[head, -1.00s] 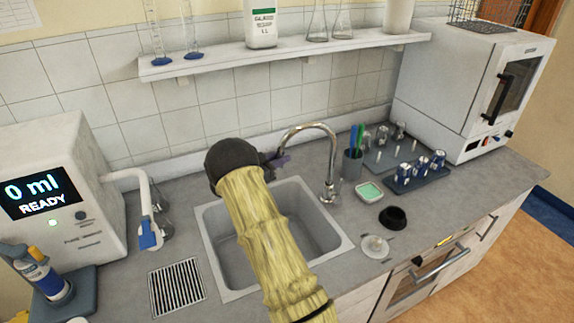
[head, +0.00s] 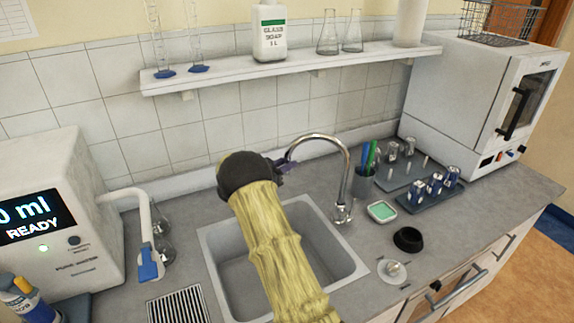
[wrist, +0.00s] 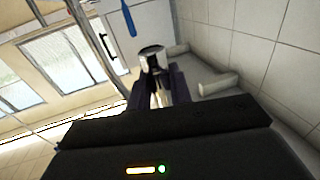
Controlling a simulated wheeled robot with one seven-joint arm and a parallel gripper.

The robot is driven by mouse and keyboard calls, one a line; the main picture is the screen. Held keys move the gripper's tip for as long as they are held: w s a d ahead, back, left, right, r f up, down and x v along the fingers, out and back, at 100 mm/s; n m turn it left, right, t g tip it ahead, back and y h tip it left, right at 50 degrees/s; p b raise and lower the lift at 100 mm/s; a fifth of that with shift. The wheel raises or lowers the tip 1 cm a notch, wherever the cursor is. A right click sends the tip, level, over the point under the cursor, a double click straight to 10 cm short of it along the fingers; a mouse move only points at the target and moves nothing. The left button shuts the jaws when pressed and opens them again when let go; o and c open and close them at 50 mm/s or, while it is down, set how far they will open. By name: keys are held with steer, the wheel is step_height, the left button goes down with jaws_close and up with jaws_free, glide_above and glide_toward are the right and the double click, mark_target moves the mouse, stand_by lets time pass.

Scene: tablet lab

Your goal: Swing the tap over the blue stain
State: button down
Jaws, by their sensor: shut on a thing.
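The chrome gooseneck tap (head: 347,180) stands at the back right of the grey sink (head: 357,272), its spout arching left. My gripper (head: 287,166) is shut on the tap's spout end, above the back of the sink. In the wrist view, the chrome spout (wrist: 153,60) sits between the dark fingers (wrist: 158,90). My yellow-sleeved arm crosses the sink and covers part of its floor. No blue stain shows in the visible part of the basin.
A water dispenser (head: 45,215) with a spout stands left. Right of the tap are a pen cup (head: 364,184), a green-filled dish (head: 382,211), a black ring (head: 408,239) and a vial rack (head: 432,199). A shelf (head: 290,69) with glassware hangs above.

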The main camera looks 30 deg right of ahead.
steer(key=c, duration=1.3)
jaws_free()
steer(key=shift+d, duration=0.15)
steer(key=shift+s+a, duration=0.1)
steer(key=shift+a, duration=0.3)
steer(key=b+v, duration=0.5)
steer(key=v, duration=1.1)
steer(key=shift+a, duration=0.35)
